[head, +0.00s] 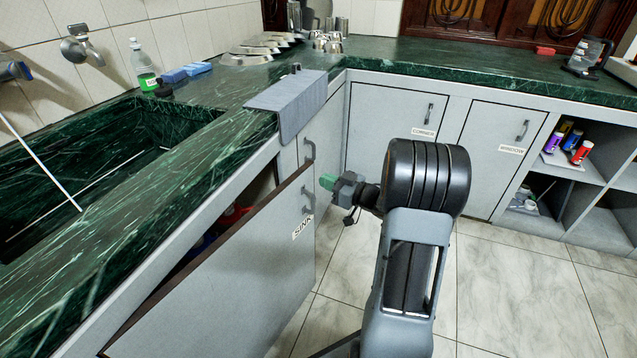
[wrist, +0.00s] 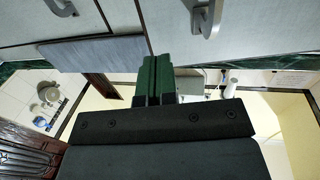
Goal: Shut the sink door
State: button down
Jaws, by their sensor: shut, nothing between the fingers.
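The grey sink door (head: 225,285), labelled SINK, stands partly open under the green marble counter. A dark gap shows behind its top edge, with red and blue items just visible inside. Its metal handle (head: 307,198) is near the right edge. My gripper (head: 327,181) is just right of the door's upper right corner, close to the handle; I cannot tell whether it touches the door. In the wrist view the green fingers (wrist: 156,78) are together and empty, near a grey panel with a handle (wrist: 206,20).
A grey cloth (head: 290,100) hangs over the counter edge above the door. The corner door (head: 390,130) and window door (head: 495,160) are closed behind my arm. Open shelves (head: 590,185) with cans are at right. The tiled floor (head: 520,290) at right is clear.

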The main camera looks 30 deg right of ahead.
jog(key=shift+b+x, duration=0.4)
jog(key=shift+x, duration=1.05)
